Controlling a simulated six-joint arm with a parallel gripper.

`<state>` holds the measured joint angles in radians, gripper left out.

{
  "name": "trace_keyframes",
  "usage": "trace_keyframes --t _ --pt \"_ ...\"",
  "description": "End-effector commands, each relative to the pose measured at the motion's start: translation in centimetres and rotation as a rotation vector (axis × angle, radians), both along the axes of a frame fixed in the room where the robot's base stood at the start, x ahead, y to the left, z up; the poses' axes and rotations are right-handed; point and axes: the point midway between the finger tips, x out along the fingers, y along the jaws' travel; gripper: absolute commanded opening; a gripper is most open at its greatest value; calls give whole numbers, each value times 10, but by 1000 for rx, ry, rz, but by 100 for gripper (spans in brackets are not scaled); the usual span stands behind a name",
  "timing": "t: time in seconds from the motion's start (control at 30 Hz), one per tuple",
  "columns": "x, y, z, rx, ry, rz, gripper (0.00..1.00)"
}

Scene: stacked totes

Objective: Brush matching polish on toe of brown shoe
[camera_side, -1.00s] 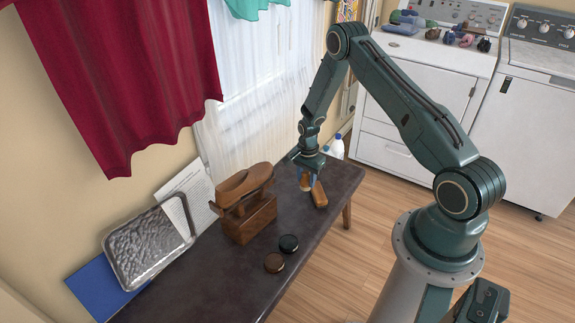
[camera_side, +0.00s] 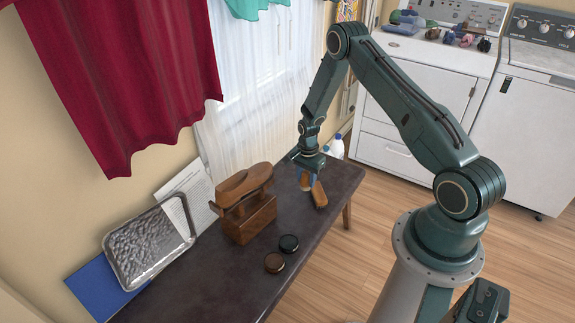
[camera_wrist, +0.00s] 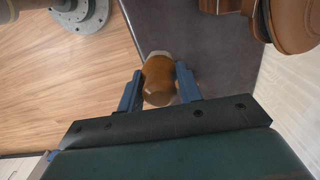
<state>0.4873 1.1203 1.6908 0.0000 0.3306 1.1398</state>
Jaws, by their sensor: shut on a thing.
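The brown shoe (camera_side: 244,181) rests on a wooden shoe stand (camera_side: 252,222) on the dark bench; part of it seems to show at the top right of the wrist view (camera_wrist: 294,22). A brown polish tin (camera_side: 274,263) and a black one (camera_side: 289,243) lie in front of the stand. My gripper (camera_side: 309,181) is low over the bench's far end, right of the shoe. In the wrist view my gripper (camera_wrist: 160,88) is shut on a small wooden brush (camera_wrist: 158,82), with a pale end pointing away.
A foil-like tray (camera_side: 146,250), a printed sheet (camera_side: 184,192) and a blue folder (camera_side: 92,290) are at the bench's left, by the wall. White bottles (camera_side: 337,147) stand behind the far end. The bench's near part (camera_side: 220,290) is clear.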

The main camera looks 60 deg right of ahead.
Motion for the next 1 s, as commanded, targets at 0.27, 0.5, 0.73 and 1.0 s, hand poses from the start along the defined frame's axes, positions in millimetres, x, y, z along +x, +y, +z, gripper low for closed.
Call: trace_keyframes --t 0.27,0.5,0.73,1.0 --pt "0 0 0 0 0 0 12" --pt "0 0 0 0 0 0 12" --pt "1 10 -7 16 -2 5 12" --pt "6 60 -36 101 -12 19 12"
